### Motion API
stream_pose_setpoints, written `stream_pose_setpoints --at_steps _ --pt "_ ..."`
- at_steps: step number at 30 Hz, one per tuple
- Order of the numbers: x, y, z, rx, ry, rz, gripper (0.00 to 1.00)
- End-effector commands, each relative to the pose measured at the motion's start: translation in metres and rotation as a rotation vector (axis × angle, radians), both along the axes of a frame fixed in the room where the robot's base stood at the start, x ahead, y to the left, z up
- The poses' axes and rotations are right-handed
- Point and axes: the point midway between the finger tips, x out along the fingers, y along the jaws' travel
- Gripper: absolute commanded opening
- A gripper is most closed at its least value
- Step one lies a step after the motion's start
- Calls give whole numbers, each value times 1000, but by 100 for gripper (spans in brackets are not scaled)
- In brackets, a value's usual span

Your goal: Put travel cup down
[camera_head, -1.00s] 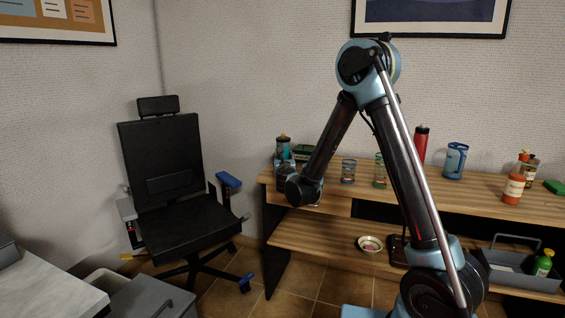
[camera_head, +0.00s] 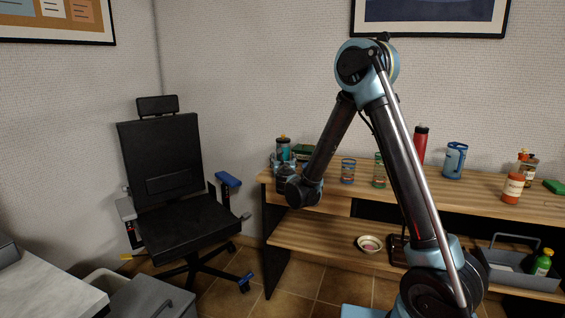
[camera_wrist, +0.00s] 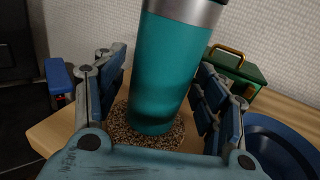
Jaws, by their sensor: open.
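The travel cup is a teal tumbler with a bare metal band near its top, seen large in the wrist view (camera_wrist: 168,75) and small at the table's left end in the head view (camera_head: 283,146). Its base appears to rest on a round speckled coaster (camera_wrist: 120,135). My gripper (camera_wrist: 158,78) is open, with its blue-grey fingers on either side of the cup. A gap shows on the right; on the left the finger is close and contact is unclear. The cup's top is cut off in the wrist view.
A green box with a brass handle (camera_wrist: 236,68) stands behind right of the cup, and a blue round dish (camera_wrist: 280,145) lies at right. Glasses (camera_head: 348,171) and a red bottle (camera_head: 420,146) stand farther right on the wooden table (camera_head: 450,184). An office chair (camera_head: 165,170) is left.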

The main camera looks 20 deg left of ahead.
Motion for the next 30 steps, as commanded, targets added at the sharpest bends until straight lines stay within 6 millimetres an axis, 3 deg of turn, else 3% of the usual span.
stream_pose_setpoints --at_steps 16,22,30 --pt "-92 -28 0 0 0 3 65" --pt "-106 -34 0 0 0 2 65" --pt "-108 -34 0 0 0 1 65"
